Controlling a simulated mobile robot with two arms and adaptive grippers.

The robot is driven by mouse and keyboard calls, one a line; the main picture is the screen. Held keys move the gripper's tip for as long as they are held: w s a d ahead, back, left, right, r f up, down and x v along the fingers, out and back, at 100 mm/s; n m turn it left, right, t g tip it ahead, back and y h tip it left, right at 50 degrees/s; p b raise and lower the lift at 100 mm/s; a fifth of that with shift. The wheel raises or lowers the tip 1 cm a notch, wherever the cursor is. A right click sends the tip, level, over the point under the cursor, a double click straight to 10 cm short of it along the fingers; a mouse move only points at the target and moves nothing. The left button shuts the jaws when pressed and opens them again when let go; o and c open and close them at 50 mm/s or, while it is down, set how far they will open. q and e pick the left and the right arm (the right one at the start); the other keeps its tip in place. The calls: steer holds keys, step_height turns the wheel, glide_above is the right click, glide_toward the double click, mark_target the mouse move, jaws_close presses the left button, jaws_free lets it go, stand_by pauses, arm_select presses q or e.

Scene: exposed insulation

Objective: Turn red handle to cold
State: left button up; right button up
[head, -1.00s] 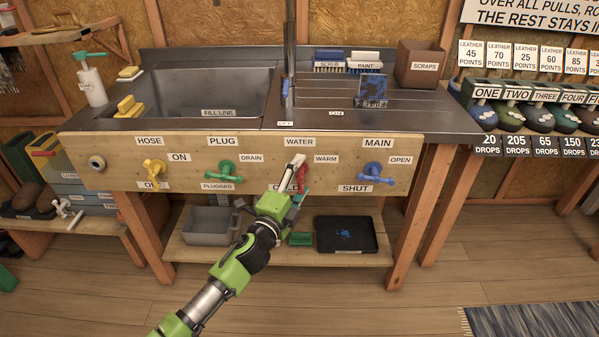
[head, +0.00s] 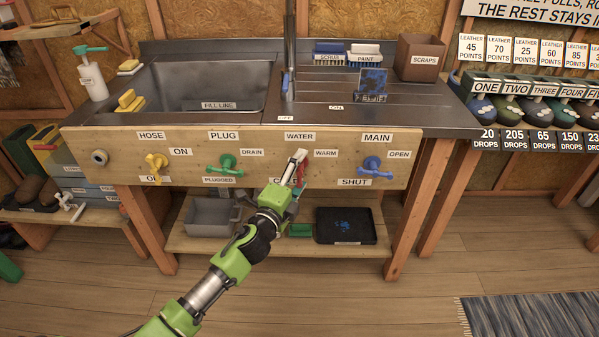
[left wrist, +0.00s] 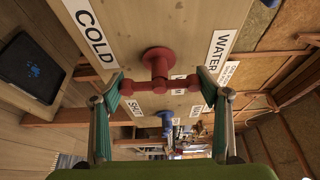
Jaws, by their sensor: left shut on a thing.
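The red handle (head: 301,172) is on the wooden panel under the WATER label (head: 299,135), left of the WARM label (head: 326,153). In the head view it is partly hidden by my left gripper (head: 291,178). In the left wrist view the red handle (left wrist: 158,70) has a round base on the panel and a crossbar between the two fingers of my left gripper (left wrist: 160,88). The fingers are shut on the crossbar's ends. The COLD label (left wrist: 92,30) is at the upper left there; in the head view it is mostly covered. My right gripper is not in view.
A green handle (head: 227,164) is to the left and a blue handle (head: 374,166) to the right on the same panel; a yellow handle (head: 156,165) is farther left. A black tray (head: 346,226) lies on the shelf below.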

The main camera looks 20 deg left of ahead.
arm_select(q)
steer(key=o, duration=1.1)
steer(key=s, duration=0.4)
steer(key=s+a, duration=0.1)
steer(key=s, duration=0.6)
steer(key=shift+s+a, duration=0.2)
steer(key=shift+s, duration=0.2)
